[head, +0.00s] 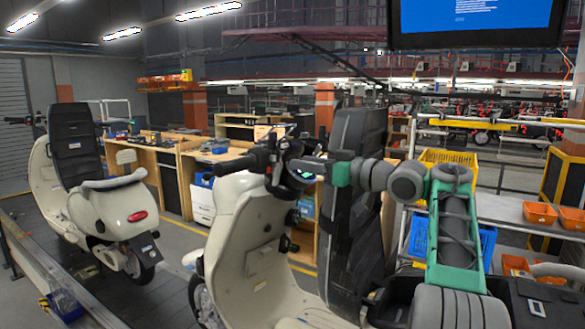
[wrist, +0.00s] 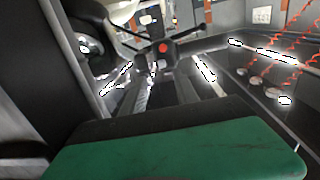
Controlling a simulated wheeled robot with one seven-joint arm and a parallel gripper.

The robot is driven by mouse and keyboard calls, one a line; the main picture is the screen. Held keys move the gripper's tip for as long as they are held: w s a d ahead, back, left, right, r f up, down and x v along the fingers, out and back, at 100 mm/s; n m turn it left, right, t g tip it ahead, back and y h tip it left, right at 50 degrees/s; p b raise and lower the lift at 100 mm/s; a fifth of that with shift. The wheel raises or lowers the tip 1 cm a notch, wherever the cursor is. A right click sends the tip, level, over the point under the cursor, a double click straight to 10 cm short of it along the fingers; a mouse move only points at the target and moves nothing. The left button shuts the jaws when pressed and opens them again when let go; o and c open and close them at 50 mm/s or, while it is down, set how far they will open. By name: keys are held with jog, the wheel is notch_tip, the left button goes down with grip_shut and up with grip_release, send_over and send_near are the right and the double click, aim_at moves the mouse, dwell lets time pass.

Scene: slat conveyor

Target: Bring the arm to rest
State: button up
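My arm (head: 455,225), green and grey, rises at the right of the head view, bends at its elbow and reaches left across a tall black panel (head: 350,200). My gripper (head: 303,166) is at its far end, close to the handlebar (head: 262,160) of the near cream scooter (head: 250,240). Whether it touches the handlebar I cannot tell. Its fingers are small and dark against the scooter, so their opening is unclear. In the wrist view a green and black surface (wrist: 180,155) fills the bottom, and no fingers can be made out.
Another cream scooter (head: 110,205) with a black panel stands at the left on the line. Wooden workbenches (head: 165,165) stand behind. At the right are a yellow crate (head: 445,158), a blue crate (head: 418,235) and orange bins (head: 540,213) by a shelf. A screen (head: 475,20) hangs above.

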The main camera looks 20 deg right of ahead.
jog(key=shift+s, duration=0.1)
dwell(0.3)
jog(key=s+a+f+m+g+h, duration=0.35)
jog(key=a+f+h, duration=0.25)
jog(key=a+f, duration=0.7)
jog(key=s+a+f+m+g+h, duration=0.1)
jog(key=s+f+g+h, duration=0.1)
jog(key=s+f, duration=1)
jog(key=s+f+m+g+h+b, duration=0.1)
jog(key=s+f+g, duration=0.4)
jog(key=s+f, duration=0.7)
jog(key=shift+s+a+f+m+h, duration=0.4)
jog(key=shift+s+m+h, duration=0.1)
jog(key=shift+s, duration=0.5)
